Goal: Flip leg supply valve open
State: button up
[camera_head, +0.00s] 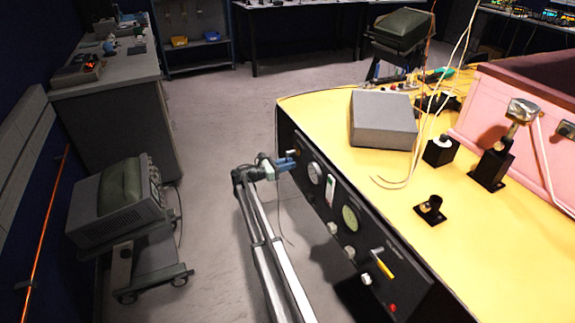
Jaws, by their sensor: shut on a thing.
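A black control panel (362,222) forms the front side of the yellow-topped table. My gripper (286,163), with blue fingers, is at the panel's far left end. It is shut on a small valve handle (293,153) there, which is mostly hidden by the fingers. I cannot tell how far that handle is turned. A yellow lever (384,264) sits at the panel's near right part, apart from my gripper. The panel labels are too small to read.
The panel also carries round gauges (350,218), white knobs and a red button (392,308). On the yellow table top (350,165) are a grey box (384,120), black mounts (489,165) and loose wires. A cart with a grey instrument (112,205) stands left.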

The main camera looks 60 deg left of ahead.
grip_shut()
jog(key=shift+d, duration=0.1)
jog(key=d+n, duration=0.1)
jog(key=n, duration=0.1)
jog(key=d+n, duration=0.1)
jog(key=n, duration=0.1)
jog(key=shift+r+n, duration=0.2)
jog(key=shift+n, duration=0.1)
jog(key=n, duration=0.1)
jog(key=d+n, duration=0.1)
jog(key=n, duration=0.1)
jog(key=r+n, duration=0.1)
jog(key=shift+d+r, duration=0.1)
jog(key=shift+d, duration=0.25)
jog(key=n, duration=0.1)
jog(key=r+n, duration=0.1)
jog(key=n, duration=0.1)
jog(key=d+n, duration=0.1)
jog(key=shift+r+n, duration=0.4)
jog(key=shift+d+r+n, duration=0.1)
jog(key=shift+r+n, duration=0.4)
jog(key=shift+n, duration=0.65)
jog(key=shift+d+r+n, duration=0.1)
jog(key=shift+r+n, duration=0.35)
jog(key=shift+n, duration=0.7)
